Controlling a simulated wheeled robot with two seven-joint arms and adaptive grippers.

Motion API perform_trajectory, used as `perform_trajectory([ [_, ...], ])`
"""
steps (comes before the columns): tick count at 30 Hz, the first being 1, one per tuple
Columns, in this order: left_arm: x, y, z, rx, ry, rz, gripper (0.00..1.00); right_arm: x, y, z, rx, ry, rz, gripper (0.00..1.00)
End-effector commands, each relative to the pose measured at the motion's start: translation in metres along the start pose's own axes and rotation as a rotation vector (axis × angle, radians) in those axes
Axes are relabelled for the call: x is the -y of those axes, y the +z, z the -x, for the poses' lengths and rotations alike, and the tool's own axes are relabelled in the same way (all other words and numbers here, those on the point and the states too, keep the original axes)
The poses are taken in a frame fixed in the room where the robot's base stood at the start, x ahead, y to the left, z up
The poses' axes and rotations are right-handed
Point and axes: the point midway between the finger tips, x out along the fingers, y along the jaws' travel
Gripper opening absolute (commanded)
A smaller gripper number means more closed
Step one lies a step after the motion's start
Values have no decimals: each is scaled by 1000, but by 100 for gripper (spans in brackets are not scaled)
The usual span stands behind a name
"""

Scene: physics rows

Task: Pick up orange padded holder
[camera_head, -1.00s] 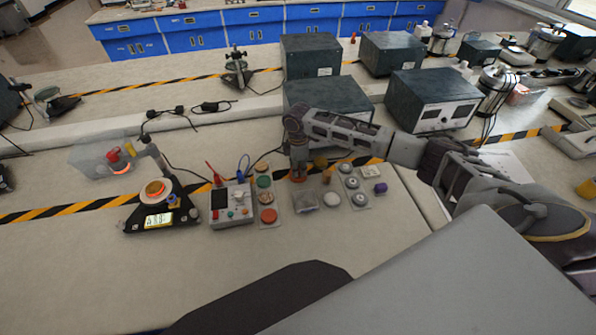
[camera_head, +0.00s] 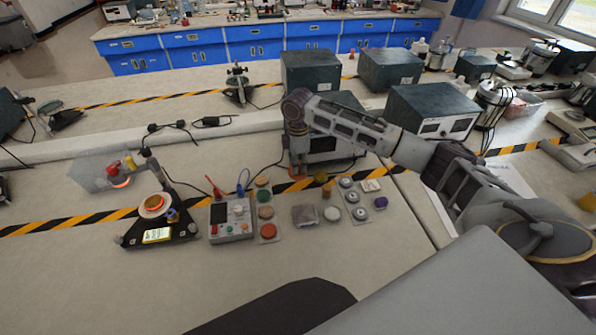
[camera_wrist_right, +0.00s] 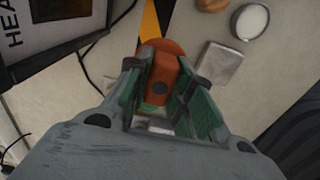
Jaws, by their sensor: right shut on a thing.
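The orange padded holder (camera_wrist_right: 159,84) is between the fingers of my right gripper (camera_wrist_right: 165,92) in the right wrist view. The fingers' green inner pads press on both sides of it, and its rounded orange end sticks out beyond them. In the head view my right gripper (camera_head: 298,168) points down in front of a dark box, with a little orange of the holder (camera_head: 298,176) at its tips. It appears raised above the bench. My left gripper is not in view.
A control box (camera_head: 231,219), a strip of round pads (camera_head: 266,212), a grey square block (camera_head: 305,215) and small discs (camera_head: 332,215) sit close by on the bench. A dark instrument (camera_head: 326,145) stands behind the gripper.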

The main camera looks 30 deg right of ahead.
Motion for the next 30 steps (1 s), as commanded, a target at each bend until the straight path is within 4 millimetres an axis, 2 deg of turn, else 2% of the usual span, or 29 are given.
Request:
perform_trajectory([
  [8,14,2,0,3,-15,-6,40,0,0,7,0,1,0,0],
  [17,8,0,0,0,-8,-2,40,0,0,7,0,1,0,0],
  [18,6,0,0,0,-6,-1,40,0,0,7,0,1,0,18],
  [22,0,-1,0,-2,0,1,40,0,0,7,0,1,0,1],
  [30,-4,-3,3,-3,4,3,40,3,0,6,0,0,0,0],
])
